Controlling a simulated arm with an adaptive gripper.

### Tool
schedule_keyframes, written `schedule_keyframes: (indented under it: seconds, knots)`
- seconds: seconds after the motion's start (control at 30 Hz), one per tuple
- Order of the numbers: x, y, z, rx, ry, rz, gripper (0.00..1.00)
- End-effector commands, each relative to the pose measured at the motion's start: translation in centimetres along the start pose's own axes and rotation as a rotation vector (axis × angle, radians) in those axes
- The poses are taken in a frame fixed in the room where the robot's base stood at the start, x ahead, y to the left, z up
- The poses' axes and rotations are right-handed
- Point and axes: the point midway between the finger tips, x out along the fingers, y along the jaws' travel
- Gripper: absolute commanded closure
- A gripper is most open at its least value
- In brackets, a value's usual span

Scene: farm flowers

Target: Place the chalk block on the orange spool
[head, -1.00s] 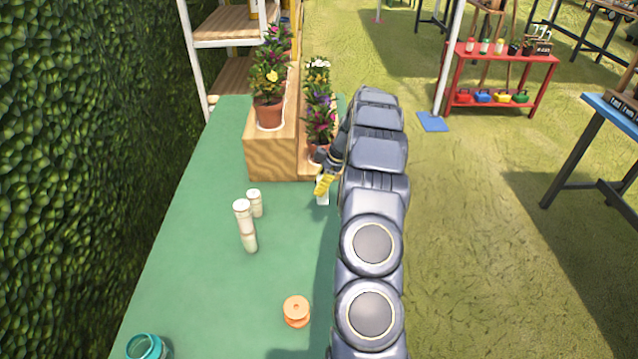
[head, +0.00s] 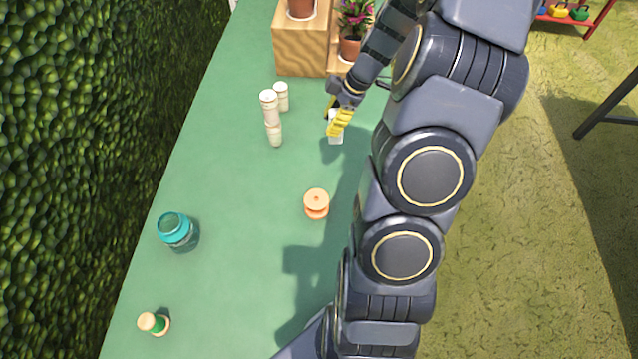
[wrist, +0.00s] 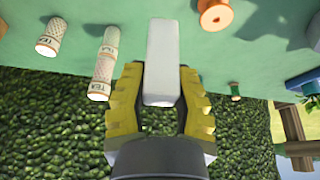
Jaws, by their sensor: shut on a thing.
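The chalk block, a white oblong block, is between the yellow fingers of my gripper (wrist: 160,105) in the wrist view, where the block (wrist: 162,50) fills the middle. In the head view my gripper (head: 340,122) is shut on the block (head: 335,139), near the right side of the green table. The fingers cover part of the block there. Whether it touches the table I cannot tell. The orange spool (head: 316,203) stands on the table, nearer the camera and slightly left of my gripper. It also shows at the top right of the wrist view (wrist: 216,14).
Pale tea tins, two stacked (head: 270,117) and one single (head: 281,96), stand left of my gripper. A teal jar (head: 176,231) and a green spool (head: 154,324) are at the near left. A wooden planter stand (head: 300,48) is behind. The table (head: 240,180) around the orange spool is clear.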

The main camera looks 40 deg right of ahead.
Motion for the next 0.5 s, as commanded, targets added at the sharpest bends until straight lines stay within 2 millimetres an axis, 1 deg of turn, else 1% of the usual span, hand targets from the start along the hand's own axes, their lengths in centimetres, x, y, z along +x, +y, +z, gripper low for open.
schedule_keyframes:
  seconds: [0.03, 0.1, 0.2, 0.3, 0.4, 0.5]
  knots:
    - [0.3, -1.7, -0.9, -0.037, 0.002, -0.018, 1.0]
    - [0.6, -3.7, -1.8, -0.087, 0.004, -0.038, 1.0]
    - [1.1, -6.1, -2.8, -0.149, 0.004, -0.06, 1.0]
    - [1.4, -7.9, -3.5, -0.196, 0.006, -0.076, 1.0]
    - [1.6, -9.1, -3.9, -0.224, 0.008, -0.09, 1.0]
    - [2.2, -9.5, -3.9, -0.235, 0.008, -0.093, 1.0]
